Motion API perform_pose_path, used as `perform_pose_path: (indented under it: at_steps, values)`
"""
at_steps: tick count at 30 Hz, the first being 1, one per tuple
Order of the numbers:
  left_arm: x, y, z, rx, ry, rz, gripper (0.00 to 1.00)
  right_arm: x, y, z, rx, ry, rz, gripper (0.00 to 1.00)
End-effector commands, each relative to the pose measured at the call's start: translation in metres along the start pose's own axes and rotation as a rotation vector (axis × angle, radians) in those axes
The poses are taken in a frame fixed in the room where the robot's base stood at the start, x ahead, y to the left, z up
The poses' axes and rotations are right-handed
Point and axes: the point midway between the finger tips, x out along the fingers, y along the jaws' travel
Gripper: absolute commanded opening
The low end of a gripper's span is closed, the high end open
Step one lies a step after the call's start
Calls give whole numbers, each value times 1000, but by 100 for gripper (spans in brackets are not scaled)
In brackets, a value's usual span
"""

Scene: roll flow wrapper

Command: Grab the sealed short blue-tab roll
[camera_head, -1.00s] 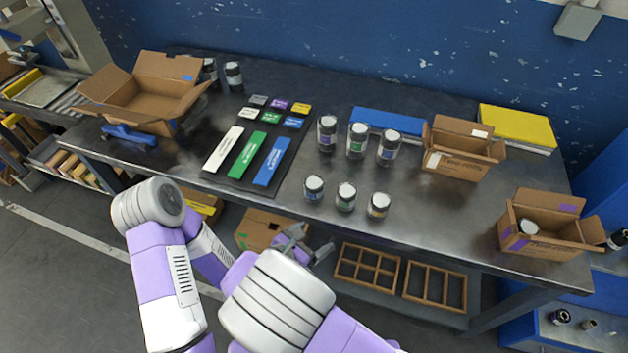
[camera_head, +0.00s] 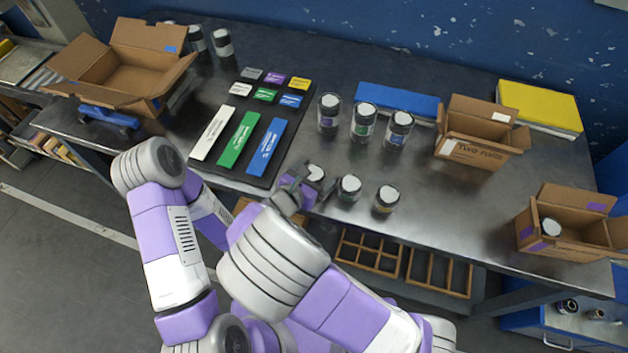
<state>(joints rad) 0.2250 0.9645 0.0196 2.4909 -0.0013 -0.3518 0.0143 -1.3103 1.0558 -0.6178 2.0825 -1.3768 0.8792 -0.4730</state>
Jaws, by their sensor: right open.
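Three short rolls with white tops stand in a row near the table's front edge. The leftmost short roll (camera_head: 315,174) is partly hidden by my right gripper (camera_head: 299,188); its band looked bluish a second ago. The middle one (camera_head: 349,188) has a greenish band and the right one (camera_head: 386,199) a yellowish-brown band. My right gripper is open beside the leftmost roll, on its left and front side. Whether a finger touches it cannot be told. My left arm shows at the left, but its gripper is not visible.
Three taller rolls (camera_head: 363,121) stand behind the short ones. A black board (camera_head: 232,183) with coloured labels lies to the left. Open cartons stand at the far left (camera_head: 98,78), back right (camera_head: 475,145) and right edge (camera_head: 562,243). Wooden divided trays (camera_head: 405,262) lie below the table.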

Motion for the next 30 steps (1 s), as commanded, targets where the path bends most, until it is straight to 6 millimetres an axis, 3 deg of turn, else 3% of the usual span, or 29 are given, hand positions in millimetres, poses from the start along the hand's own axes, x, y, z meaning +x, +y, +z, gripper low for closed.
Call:
perform_pose_path:
  at_steps: [8,20,30]
  values:
    - [1,0,0,0,1,0,43,4,0,1,0,0,1,87]
    - [1,0,0,0,1,0,43,4,0,0,0,1,1,29]
    - [-4,1,0,0,1,0,43,0,1,10,2,1,2,27]
